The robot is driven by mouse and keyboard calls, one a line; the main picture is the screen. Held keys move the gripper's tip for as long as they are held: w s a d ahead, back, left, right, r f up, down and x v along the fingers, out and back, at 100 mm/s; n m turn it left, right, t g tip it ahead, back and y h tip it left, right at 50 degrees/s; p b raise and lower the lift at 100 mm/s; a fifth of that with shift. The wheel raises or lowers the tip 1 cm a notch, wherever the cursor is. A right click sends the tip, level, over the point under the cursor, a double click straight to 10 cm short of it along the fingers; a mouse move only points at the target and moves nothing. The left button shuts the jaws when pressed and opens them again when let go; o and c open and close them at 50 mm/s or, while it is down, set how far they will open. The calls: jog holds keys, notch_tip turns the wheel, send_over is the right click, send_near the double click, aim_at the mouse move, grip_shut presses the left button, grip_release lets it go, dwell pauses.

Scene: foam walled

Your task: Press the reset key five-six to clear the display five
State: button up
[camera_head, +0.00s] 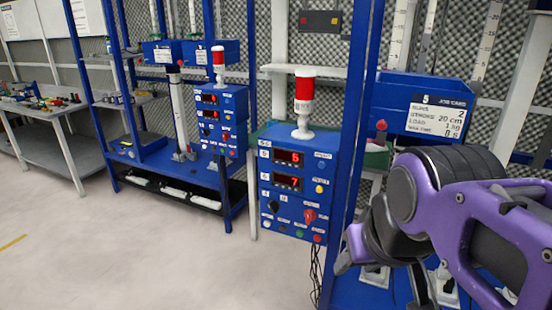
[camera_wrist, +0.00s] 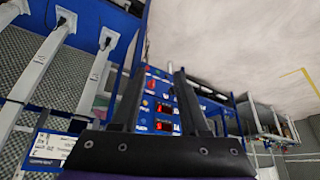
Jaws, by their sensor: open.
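The blue control box (camera_head: 268,210) stands left of my arm in the head view. Its upper red display (camera_head: 288,157), beside a small label that seems to read 5, shows 5. The lower display (camera_head: 286,180) shows 7. A yellow key (camera_head: 319,189) sits right of the displays, under a label that seems to read RESET. In the wrist view the box appears upside down between my fingers, with the yellow key (camera_wrist: 145,103) small beside the displays. My gripper (camera_wrist: 160,72) is open and empty, apart from the box.
A red-and-white lamp (camera_head: 304,95) stands on the box. A red knob (camera_head: 309,215) and a green button sit lower on its face. A blue post (camera_head: 345,150) rises between box and arm. A similar box (camera_head: 222,120) stands further left. The floor in front is clear.

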grip_shut()
dwell(1.5)
